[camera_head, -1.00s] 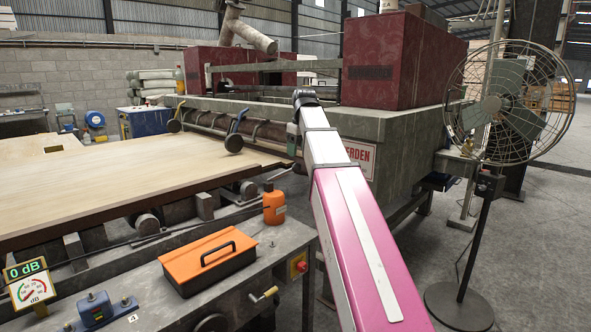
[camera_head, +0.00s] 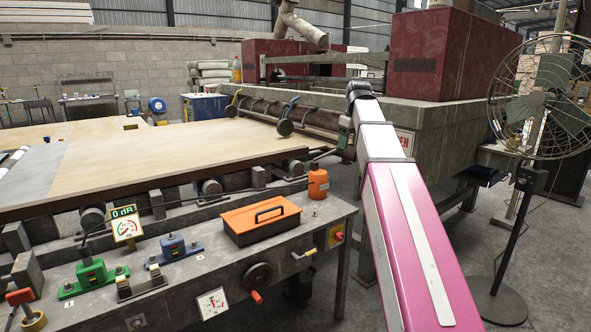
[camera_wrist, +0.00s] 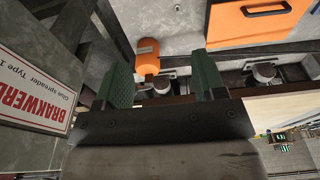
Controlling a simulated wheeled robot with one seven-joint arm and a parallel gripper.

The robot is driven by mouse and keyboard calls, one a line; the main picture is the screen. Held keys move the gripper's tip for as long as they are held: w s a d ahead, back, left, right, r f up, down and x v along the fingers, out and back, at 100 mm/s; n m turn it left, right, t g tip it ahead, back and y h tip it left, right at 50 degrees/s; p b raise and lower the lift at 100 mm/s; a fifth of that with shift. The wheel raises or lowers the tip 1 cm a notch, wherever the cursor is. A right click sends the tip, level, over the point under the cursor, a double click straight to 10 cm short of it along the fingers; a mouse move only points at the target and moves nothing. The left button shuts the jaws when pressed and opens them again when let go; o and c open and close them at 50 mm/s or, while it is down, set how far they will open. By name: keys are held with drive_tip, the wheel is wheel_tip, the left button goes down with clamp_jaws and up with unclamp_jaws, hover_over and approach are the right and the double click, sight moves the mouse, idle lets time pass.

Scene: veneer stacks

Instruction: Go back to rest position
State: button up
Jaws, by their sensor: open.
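My gripper (camera_wrist: 163,80) is open, its two green fingers apart with nothing held between them in the wrist view. An orange bottle (camera_wrist: 148,57) shows beyond the gap, apart from the fingers. In the head view my pink and white arm reaches up the right middle, and its far end (camera_head: 346,132) is small, beside the grey-green machine (camera_head: 440,140). The fingers are too small there to make out clearly.
A control bench (camera_head: 185,290) stands in front with an orange toolbox (camera_head: 262,219), levers and gauges. A veneer table (camera_head: 170,150) lies at left. A standing fan (camera_head: 548,95) is at right. Open floor shows between fan and arm.

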drive_tip(key=s+f+m, duration=0.2)
drive_tip(key=s+f, duration=0.1)
drive_tip(key=f, duration=1)
drive_tip(key=s+f+m, duration=0.2)
drive_tip(key=s+f, duration=0.1)
drive_tip(key=f, duration=1)
drive_tip(key=s+f+m, duration=0.1)
drive_tip(key=s+f, duration=0.6)
drive_tip(key=f, duration=0.4)
drive_tip(key=s+f+m+g+h, duration=0.1)
drive_tip(key=s+f+m, duration=0.1)
drive_tip(key=s+f, duration=0.5)
wheel_tip(320, 180, down, 4)
drive_tip(key=shift+s+a+r, duration=0.15)
drive_tip(key=shift+s, duration=0.05)
